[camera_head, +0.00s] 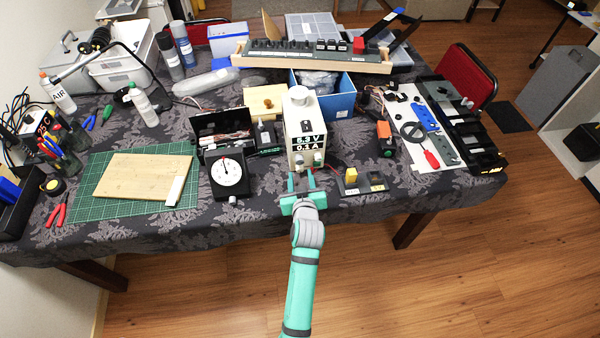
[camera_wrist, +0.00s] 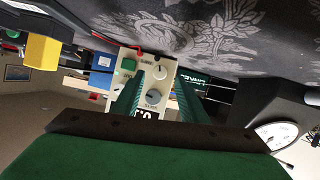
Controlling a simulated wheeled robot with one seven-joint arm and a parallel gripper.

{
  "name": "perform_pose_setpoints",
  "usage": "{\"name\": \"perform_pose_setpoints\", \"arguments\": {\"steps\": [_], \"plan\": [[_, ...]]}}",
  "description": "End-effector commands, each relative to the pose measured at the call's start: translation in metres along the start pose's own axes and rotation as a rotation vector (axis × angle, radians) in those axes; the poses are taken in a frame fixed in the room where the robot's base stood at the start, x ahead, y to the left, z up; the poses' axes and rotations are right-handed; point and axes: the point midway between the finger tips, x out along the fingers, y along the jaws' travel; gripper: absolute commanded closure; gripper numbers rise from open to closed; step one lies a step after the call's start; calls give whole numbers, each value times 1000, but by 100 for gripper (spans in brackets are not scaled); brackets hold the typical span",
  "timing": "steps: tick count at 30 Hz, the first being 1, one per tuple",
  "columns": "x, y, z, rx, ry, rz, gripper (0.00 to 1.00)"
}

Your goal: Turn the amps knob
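The cream power supply box (camera_head: 298,128) stands near the table's front edge. My gripper (camera_head: 301,178) is open and empty in front of the panel's lower part. In the wrist view my green fingers (camera_wrist: 157,82) stand on either side of the knobs, with no visible grip on either.
A black box with a white dial (camera_head: 228,172) stands left of the supply. A small block with a yellow top (camera_head: 351,175) lies close on the right; its yellow part also shows in the wrist view (camera_wrist: 42,51). A blue bin (camera_head: 340,100) is behind. The floor in front is clear.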

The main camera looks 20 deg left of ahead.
Motion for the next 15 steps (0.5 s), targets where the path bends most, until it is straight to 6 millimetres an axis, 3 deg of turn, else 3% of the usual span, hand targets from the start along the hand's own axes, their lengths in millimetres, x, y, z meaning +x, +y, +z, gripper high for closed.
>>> {"name": "perform_pose_setpoints", "arguments": {"steps": [6, 15], "plan": [[26, 0, 0, -1, 0, 0, 61], [32, 0, 0, 1, 0, 1, 61]]}}
